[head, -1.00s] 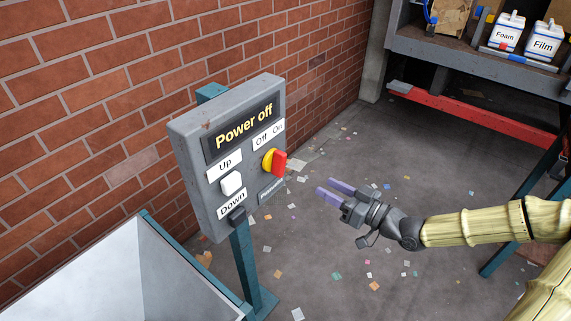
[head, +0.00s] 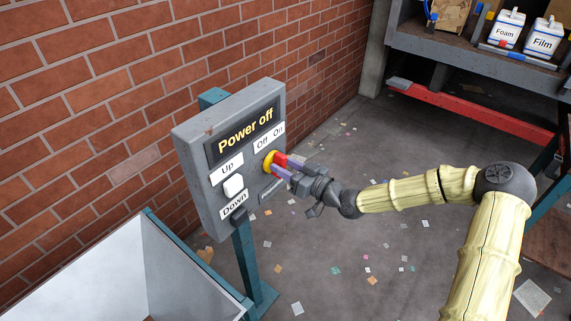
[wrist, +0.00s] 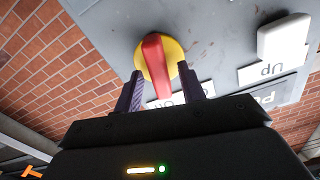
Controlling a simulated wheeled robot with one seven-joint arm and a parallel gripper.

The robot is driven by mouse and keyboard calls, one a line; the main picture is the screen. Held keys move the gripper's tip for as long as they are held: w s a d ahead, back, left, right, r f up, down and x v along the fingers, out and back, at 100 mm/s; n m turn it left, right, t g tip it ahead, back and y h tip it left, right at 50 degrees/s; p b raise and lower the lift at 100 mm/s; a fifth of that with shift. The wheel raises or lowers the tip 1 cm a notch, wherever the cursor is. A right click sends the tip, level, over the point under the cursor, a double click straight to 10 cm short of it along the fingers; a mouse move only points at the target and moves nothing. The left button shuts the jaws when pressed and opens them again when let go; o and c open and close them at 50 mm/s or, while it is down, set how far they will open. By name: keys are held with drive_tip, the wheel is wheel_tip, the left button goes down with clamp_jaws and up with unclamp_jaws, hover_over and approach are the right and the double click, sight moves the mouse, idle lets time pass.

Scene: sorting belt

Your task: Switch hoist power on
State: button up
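The hoist control box (head: 205,190) is grey and stands on a teal post. Its display (head: 245,133) reads "Power off". A red switch handle (head: 280,160) sits on a yellow round base (head: 268,162) below the "Off" and "On" labels; the red handle also shows in the wrist view (wrist: 156,62). My gripper (head: 283,166) is at the switch, and in the wrist view its two purple fingers (wrist: 168,88) stand apart, one on each side of the red handle. Gaps show between the fingers and the handle.
A pale open bin (head: 150,225) with a teal rim stands at the lower left. A brick wall (head: 90,90) is behind the box. A shelf (head: 450,50) with "Foam" and "Film" containers is at the upper right. Scraps litter the open floor.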

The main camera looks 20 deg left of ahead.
drive_tip(key=shift+c, duration=0.2)
clamp_jaws()
drive_tip(key=shift+f+m+b, duration=0.1)
drive_tip(key=shift+m+b, duration=0.45)
drive_tip(key=shift+m, duration=0.65)
drive_tip(key=shift+w+m+b, duration=0.15)
drive_tip(key=shift+m+b, duration=0.2)
drive_tip(key=shift+m, duration=1.35)
drive_tip(key=shift+o, duration=0.2)
unclamp_jaws()
drive_tip(key=shift+d, duration=0.1)
